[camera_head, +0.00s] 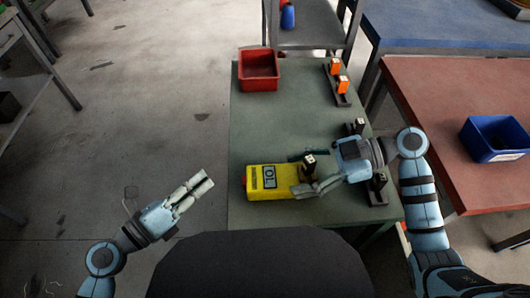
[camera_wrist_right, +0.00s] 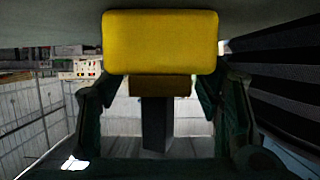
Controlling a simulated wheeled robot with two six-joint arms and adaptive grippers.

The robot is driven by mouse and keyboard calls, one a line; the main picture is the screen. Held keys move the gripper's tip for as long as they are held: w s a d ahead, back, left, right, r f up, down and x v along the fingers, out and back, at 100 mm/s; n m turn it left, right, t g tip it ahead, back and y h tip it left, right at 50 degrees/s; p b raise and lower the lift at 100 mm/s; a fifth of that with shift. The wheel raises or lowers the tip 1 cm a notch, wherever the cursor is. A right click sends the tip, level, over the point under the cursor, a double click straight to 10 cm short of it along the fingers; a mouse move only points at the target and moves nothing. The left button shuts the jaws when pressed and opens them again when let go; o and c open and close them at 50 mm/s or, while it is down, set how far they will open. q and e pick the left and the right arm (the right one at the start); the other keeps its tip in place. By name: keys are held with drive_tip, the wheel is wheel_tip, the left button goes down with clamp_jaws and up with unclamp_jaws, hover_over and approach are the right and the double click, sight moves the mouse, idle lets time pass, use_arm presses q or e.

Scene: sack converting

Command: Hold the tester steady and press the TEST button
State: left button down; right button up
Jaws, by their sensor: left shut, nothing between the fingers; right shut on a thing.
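The yellow tester (camera_head: 285,184) lies on the green-grey bench near its front left edge. Its display (camera_head: 269,177) faces up, and a small reddish part shows at its left end. I cannot make out the TEST button's label. My right gripper (camera_head: 303,190) is shut on the tester's right end. In the right wrist view the yellow tester body (camera_wrist_right: 160,42) shows large beyond the fingers (camera_wrist_right: 153,105). My left gripper (camera_head: 207,181) is shut and empty, left of the bench and apart from the tester, its fingers pointing up and right.
The bench (camera_head: 290,125) has a red bin (camera_head: 259,70) at the back left and a rack with orange blocks (camera_head: 340,82) at the back right. A black block with a white top (camera_head: 309,160) stands beside the tester. A blue bin (camera_head: 495,138) is on the red table.

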idle(0.7)
drive_tip(key=o, duration=1.5)
